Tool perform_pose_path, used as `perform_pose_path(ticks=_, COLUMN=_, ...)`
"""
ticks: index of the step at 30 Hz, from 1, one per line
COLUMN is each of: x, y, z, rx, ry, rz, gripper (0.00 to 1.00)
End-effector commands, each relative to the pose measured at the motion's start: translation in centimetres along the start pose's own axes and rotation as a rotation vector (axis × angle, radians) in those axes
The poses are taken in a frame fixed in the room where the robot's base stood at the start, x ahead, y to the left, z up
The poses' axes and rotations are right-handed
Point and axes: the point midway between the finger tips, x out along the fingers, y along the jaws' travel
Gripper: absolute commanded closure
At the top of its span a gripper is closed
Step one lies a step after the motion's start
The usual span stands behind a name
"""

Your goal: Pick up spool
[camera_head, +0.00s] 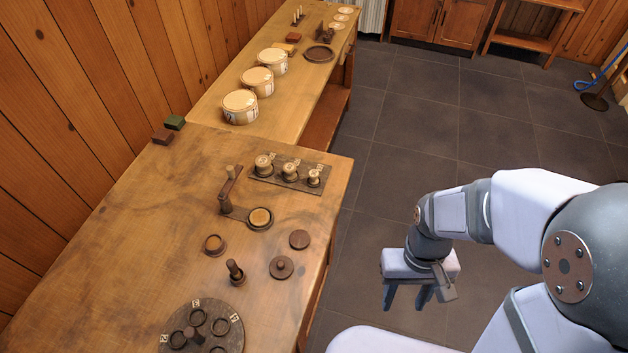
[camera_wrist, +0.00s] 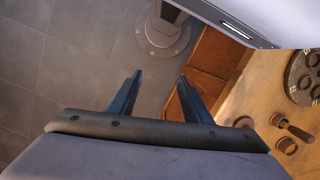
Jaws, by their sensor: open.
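Three pale turned wooden spools stand upright on a dark rectangular board (camera_head: 257,180) at the right side of the near bench in the head view. The left spool (camera_head: 264,161) is the largest, the middle spool (camera_head: 290,171) is smaller and the right spool (camera_head: 314,177) is the smallest. Small tags stand behind them. My gripper (camera_head: 407,298) hangs over the floor to the right of the bench, well apart from the spools, with its fingers pointing down. In the wrist view my gripper (camera_wrist: 160,78) is open and empty. No spool shows there.
The near bench (camera_head: 130,235) carries a post-and-cup stand (camera_head: 228,208), a handled stamp (camera_head: 235,270), loose discs (camera_head: 282,267) and a round dark tray (camera_head: 232,328) with rings. Round tubs (camera_head: 240,106) stand on the farther bench. Between my gripper and the bench is open floor.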

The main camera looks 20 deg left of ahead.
Motion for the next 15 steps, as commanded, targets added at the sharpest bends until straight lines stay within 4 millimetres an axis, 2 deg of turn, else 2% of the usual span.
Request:
perform_pose_path(ticks=1, x=1.5, y=-1.2, z=-1.2, rx=-0.059, ry=-0.026, rz=0.013, gripper=0.55)
perform_pose_path(ticks=5, x=3.4, y=-4.4, z=-5.8, rx=-0.189, ry=-0.030, rz=0.045, gripper=0.55)
perform_pose_path(ticks=8, x=4.6, y=-7.5, z=-10.8, rx=-0.277, ry=0.013, rz=0.065, gripper=0.55)
perform_pose_path(ticks=12, x=4.7, y=-11.8, z=-18.1, rx=-0.340, ry=0.126, rz=0.074, gripper=0.55)
perform_pose_path(ticks=15, x=3.1, y=-14.0, z=-23.4, rx=-0.337, ry=0.233, rz=0.066, gripper=0.55)
